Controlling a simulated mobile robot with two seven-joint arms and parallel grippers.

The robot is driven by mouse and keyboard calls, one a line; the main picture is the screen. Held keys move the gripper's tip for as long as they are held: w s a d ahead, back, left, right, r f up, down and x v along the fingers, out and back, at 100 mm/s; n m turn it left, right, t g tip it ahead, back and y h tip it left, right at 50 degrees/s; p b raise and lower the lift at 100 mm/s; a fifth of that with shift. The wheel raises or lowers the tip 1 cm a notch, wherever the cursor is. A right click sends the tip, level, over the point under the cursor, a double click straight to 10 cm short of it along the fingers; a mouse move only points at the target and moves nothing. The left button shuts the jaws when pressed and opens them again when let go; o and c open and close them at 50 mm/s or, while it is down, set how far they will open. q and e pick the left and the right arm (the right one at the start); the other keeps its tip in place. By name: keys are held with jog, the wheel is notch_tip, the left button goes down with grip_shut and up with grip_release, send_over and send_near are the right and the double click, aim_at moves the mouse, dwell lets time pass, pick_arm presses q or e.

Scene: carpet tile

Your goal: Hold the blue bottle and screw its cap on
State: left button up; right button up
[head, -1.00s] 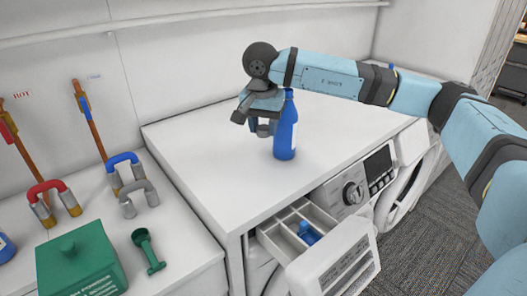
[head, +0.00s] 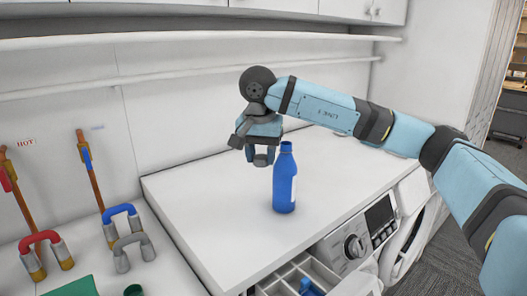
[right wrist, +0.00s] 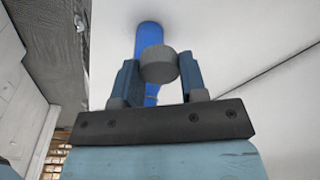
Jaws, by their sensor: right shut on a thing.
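The blue bottle (head: 285,182) stands upright on the white top of the washing machine in the head view, with a pale label on its side and its neck uncapped. My right gripper (head: 260,158) hangs just left of the bottle's neck in the head view. In the right wrist view, my right gripper (right wrist: 159,72) is shut on a grey round cap (right wrist: 159,64). The blue bottle (right wrist: 150,36) shows past the cap there, partly hidden by it and the fingers. The cap is apart from the bottle. My left gripper is in neither view.
The washing machine's detergent drawer (head: 325,273) is pulled out at the front, with a blue piece (head: 310,288) inside. Taps with red (head: 40,240) and blue (head: 119,211) handles stand at the left. The white top (head: 210,190) around the bottle is clear.

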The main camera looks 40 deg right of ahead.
jog(key=s+a+f+n, duration=0.4)
jog(key=a+f, duration=0.3)
jog(key=f, duration=0.2)
jog(key=shift+n, duration=0.8)
jog(key=s+a+f+n, duration=0.2)
jog(key=s+a+f+n+y, duration=0.1)
jog(key=s+a+f+n, duration=0.1)
jog(key=f, duration=0.1)
jog(key=shift+s+a+f+t, duration=0.15)
jog(key=shift+a+t, duration=0.15)
jog(key=shift+a, duration=0.05)
